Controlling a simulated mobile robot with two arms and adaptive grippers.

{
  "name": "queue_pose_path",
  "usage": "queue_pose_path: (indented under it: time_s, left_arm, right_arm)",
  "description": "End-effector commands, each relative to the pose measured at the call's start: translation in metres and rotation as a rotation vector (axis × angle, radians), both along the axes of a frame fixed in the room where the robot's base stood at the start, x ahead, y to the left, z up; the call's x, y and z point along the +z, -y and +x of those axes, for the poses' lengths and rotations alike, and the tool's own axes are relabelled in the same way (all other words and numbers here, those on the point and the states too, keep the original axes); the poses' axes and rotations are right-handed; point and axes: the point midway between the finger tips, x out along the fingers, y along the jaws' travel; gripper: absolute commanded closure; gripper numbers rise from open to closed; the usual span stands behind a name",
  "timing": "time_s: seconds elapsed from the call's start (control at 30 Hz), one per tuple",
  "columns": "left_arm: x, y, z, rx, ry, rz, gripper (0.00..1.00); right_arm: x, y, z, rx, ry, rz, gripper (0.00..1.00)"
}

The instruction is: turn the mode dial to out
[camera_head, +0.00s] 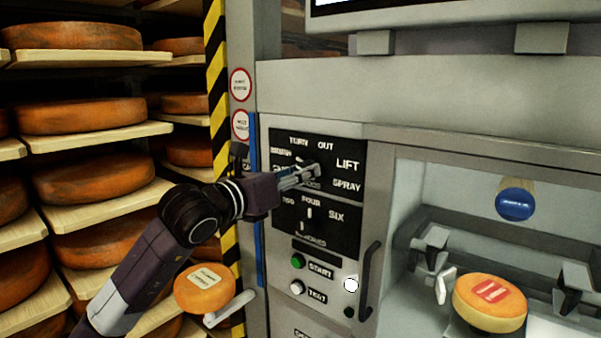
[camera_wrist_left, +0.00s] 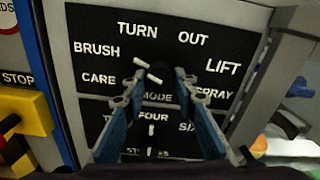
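The mode dial (camera_wrist_left: 159,72) is a small black knob with white marks on a black panel. TURN, OUT, LIFT, SPRAY, CARE and BRUSH are printed around it. A white mark slants up-left, roughly between BRUSH and TURN; its exact setting is unclear. My left gripper (camera_wrist_left: 159,82) has its fingers spread, with tips on either side of the dial; I cannot tell whether they touch it. In the head view my left gripper (camera_head: 308,174) reaches the panel from the left and hides most of the dial. OUT (camera_head: 325,145) reads above it. My right gripper is not in view.
A second dial (camera_head: 310,213), marked FOUR and SIX, sits below. Beneath are a green START button (camera_head: 297,261) and a white button (camera_head: 297,287). A dark handle (camera_head: 368,280) stands right. Shelves of cheese wheels (camera_head: 80,115) fill the left. A cheese wheel (camera_head: 490,303) sits in the machine bay.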

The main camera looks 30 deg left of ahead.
Motion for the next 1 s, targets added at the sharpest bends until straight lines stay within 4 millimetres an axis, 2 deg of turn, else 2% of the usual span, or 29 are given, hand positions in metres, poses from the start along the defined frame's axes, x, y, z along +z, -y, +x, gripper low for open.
queue_pose_path:
  time_s: [0.03,0.2,0.57,1.0]
  left_arm:
    - [0.000,0.000,0.000,0.000,0.000,0.000,0.81]
    - [0.000,0.000,0.000,0.000,0.000,0.000,0.98]
    - [-0.002,0.000,0.000,0.000,0.005,0.067,0.98]
    - [-0.003,-0.002,-0.001,0.002,0.035,0.424,0.98]
  right_arm:
    - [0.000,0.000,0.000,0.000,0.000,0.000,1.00]
    - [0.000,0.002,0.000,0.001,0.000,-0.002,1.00]
    - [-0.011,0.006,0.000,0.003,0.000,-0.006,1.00]
    - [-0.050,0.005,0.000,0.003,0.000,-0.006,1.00]
